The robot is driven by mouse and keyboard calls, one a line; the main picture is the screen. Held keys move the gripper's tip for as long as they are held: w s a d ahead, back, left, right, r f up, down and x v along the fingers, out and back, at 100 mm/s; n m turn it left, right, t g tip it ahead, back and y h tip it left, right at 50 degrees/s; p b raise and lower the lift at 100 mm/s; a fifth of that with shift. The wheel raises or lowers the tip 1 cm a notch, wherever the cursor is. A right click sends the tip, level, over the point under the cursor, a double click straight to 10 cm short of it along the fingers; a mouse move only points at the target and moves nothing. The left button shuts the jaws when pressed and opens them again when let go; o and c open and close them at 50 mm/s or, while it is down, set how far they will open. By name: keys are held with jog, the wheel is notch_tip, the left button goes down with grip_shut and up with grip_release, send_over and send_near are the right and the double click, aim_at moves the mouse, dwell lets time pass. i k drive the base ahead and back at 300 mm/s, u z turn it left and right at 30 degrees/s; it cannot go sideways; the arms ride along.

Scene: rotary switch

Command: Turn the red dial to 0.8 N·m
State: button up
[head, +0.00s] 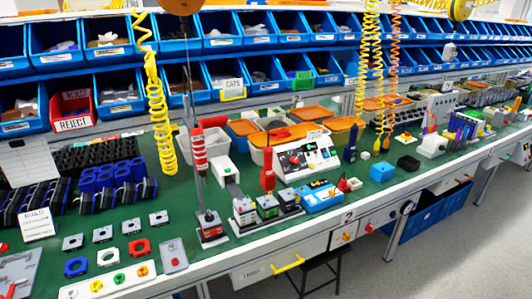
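My gripper is not in view. Several red knobs show in the head view, and no scale or N·m marking is readable, so I cannot tell which one is the red dial. A red knob (343,185) stands at the right end of a blue box on the bench.
A green-topped workbench (205,262) runs diagonally, crowded with fixtures and small switch parts. Blue bins (57,63) line the back. Coiled yellow hoses (160,120) hang over the bench. A dark stool (322,265) and a blue crate (441,206) are below. Grey floor at right is clear.

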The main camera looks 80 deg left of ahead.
aim_at(294, 161)
jog(key=k, duration=0.65)
jog(key=u, duration=2)
